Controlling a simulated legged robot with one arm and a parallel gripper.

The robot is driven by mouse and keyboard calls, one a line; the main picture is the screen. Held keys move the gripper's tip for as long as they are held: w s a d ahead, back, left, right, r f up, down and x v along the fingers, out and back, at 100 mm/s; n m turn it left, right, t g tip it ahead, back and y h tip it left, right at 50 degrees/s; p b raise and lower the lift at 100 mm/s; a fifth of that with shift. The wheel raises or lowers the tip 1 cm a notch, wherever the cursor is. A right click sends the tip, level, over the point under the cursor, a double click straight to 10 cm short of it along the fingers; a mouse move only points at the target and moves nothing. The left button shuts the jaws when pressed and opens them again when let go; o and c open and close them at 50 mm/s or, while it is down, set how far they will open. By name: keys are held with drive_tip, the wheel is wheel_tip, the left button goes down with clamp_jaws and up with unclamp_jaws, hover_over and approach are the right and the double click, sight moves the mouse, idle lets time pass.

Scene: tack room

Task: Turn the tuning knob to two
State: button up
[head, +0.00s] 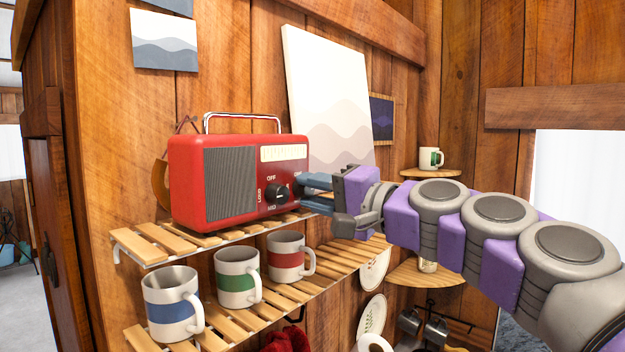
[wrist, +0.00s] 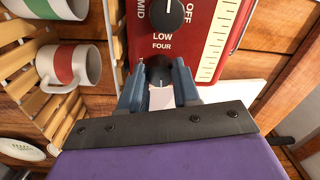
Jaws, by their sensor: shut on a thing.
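The red radio (head: 238,180) stands upright on the upper slatted shelf, and it also shows in the wrist view (wrist: 198,62). A black knob (head: 277,194) on its front is ringed by OFF, LOUD, MID and LOW, so it looks like a volume knob. The tuning knob (wrist: 160,76) is a second dark knob, with the word FOUR printed beside it. My gripper (head: 308,188) reaches in from the right, and its blue fingers are shut on this second knob in the wrist view (wrist: 160,82). The fingers hide much of this knob and its other marks.
White mugs with blue (head: 171,305), green (head: 238,277) and red (head: 288,257) bands stand on the slatted shelf (head: 330,262) below. A pale canvas (head: 325,95) leans behind the radio. Small corner shelves (head: 425,273) are behind my arm.

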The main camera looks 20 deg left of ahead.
drive_tip(key=shift+f+m+p, duration=0.15)
drive_tip(key=shift+m+p, duration=0.25)
drive_tip(key=shift+m, duration=0.3)
drive_tip(key=o, duration=1.1)
drive_tip(key=shift+w+d, duration=0.1)
drive_tip(key=shift+w, duration=0.1)
drive_tip(key=shift+c, duration=0.2)
drive_tip(key=shift+s, duration=0.15)
drive_tip(key=r+b+v, duration=0.1)
drive_tip(key=b+v, duration=0.1)
drive_tip(key=v, duration=1.5)
drive_tip(key=shift+d+f+b, duration=0.25)
drive_tip(key=shift+f+b, duration=0.1)
drive_tip(key=shift+f, duration=0.2)
drive_tip(key=shift+a+f, duration=0.1)
